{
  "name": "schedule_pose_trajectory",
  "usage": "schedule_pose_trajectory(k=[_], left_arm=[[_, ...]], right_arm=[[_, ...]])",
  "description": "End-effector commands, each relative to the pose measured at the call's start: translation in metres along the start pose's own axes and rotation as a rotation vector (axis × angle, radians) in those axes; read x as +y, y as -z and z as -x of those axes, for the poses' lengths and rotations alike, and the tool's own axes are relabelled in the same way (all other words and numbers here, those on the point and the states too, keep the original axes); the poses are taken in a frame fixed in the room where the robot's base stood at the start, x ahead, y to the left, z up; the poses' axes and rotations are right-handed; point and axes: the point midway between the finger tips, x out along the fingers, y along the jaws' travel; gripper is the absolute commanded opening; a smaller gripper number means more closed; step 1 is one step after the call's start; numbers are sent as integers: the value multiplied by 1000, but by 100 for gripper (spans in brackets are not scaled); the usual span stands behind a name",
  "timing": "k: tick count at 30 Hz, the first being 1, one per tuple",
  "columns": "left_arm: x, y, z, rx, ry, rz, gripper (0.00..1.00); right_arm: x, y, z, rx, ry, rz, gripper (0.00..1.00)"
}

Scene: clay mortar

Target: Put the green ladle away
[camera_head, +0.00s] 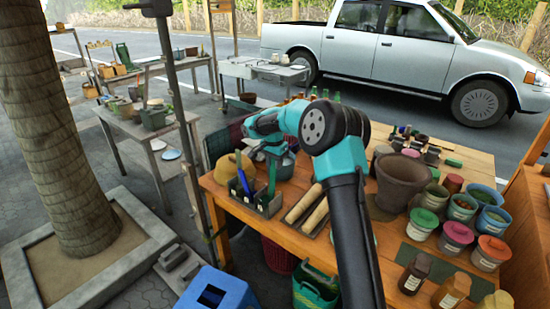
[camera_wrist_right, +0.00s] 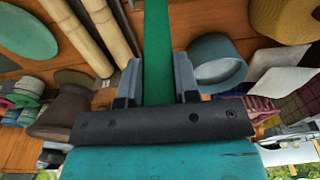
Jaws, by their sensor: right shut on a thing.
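The green ladle (camera_head: 271,178) shows in the head view as an upright green strip above the right part of a grey divided caddy (camera_head: 262,208) on the wooden table. I cannot tell whether its lower end is inside a compartment. My right gripper (camera_head: 266,152) is above the caddy and shut on the ladle. In the right wrist view the green ladle (camera_wrist_right: 157,45) runs between the two fingers of the right gripper (camera_wrist_right: 158,75); its bowl cannot be made out. A blue tool (camera_head: 243,182) stands in the caddy's left part. My left gripper is not in view.
Bamboo-like rods (camera_head: 304,204) lie right of the caddy. A grey-blue pot (camera_head: 285,170) and an ochre object (camera_head: 228,166) are behind it. A large brown mortar (camera_head: 401,180) and several lidded jars crowd the right side. A blue stool (camera_head: 222,290) stands in front.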

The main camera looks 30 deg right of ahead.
Motion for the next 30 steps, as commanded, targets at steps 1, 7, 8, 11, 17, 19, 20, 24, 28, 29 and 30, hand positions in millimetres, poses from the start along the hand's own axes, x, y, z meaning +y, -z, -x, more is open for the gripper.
schedule_pose_trajectory(k=[1,7,8,11,17,19,20,24,28,29,30], left_arm=[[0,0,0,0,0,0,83],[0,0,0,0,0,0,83],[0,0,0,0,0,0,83],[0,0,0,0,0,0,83],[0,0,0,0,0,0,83],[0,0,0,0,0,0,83],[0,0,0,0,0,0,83],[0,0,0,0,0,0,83],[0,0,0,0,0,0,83],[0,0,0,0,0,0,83],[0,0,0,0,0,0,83]], right_arm=[[0,0,-4,-1,-1,0,0],[0,-1,-17,0,-1,1,0],[0,-2,-18,0,-1,1,0],[0,-2,-20,0,-1,1,0],[0,-2,-21,0,0,1,0],[0,-2,-21,0,0,1,0],[0,-2,-21,0,0,1,0],[0,-2,-21,0,0,1,0],[0,-2,-21,0,0,1,39],[0,-2,-21,0,0,1,42],[0,-2,-21,0,0,1,46]])
